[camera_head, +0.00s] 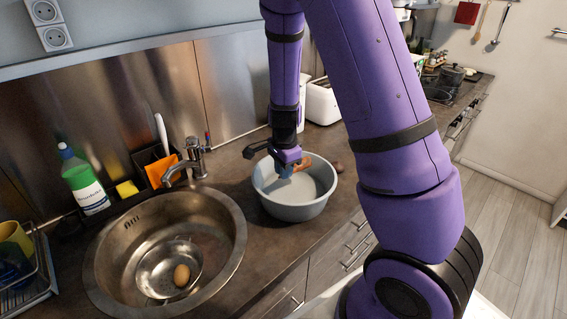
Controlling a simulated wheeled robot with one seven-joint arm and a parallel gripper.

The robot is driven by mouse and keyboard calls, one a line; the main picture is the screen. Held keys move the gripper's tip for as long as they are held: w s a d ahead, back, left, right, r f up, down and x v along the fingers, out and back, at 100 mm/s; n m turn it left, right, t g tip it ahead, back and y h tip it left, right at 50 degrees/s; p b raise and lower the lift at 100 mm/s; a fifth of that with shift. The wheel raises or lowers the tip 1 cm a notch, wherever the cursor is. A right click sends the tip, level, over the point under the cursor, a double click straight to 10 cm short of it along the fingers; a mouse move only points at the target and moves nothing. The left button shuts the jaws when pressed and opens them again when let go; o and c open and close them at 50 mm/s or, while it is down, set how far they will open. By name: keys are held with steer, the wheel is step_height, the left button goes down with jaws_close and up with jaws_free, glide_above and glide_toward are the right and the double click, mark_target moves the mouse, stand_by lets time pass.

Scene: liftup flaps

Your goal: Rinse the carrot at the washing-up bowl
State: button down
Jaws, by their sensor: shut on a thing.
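The washing-up bowl (293,212) is a round grey-white tub on the dark counter, right of the sink. The fingers hide part of the carrot. I cannot tell if the carrot touches the water or the bowl's bottom.
A round steel sink (228,235) with a tap (187,160) is at left; a metal bowl (150,281) in it holds an egg-like brown item (181,275). A green bottle (84,182) stands behind. A white toaster (322,103) stands beyond the tub. A small brown item (338,166) lies right of the tub.

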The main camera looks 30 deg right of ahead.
steer(key=shift+f, duration=4.5)
steer(key=shift+r, duration=6.15)
steer(key=shift+r, duration=2)
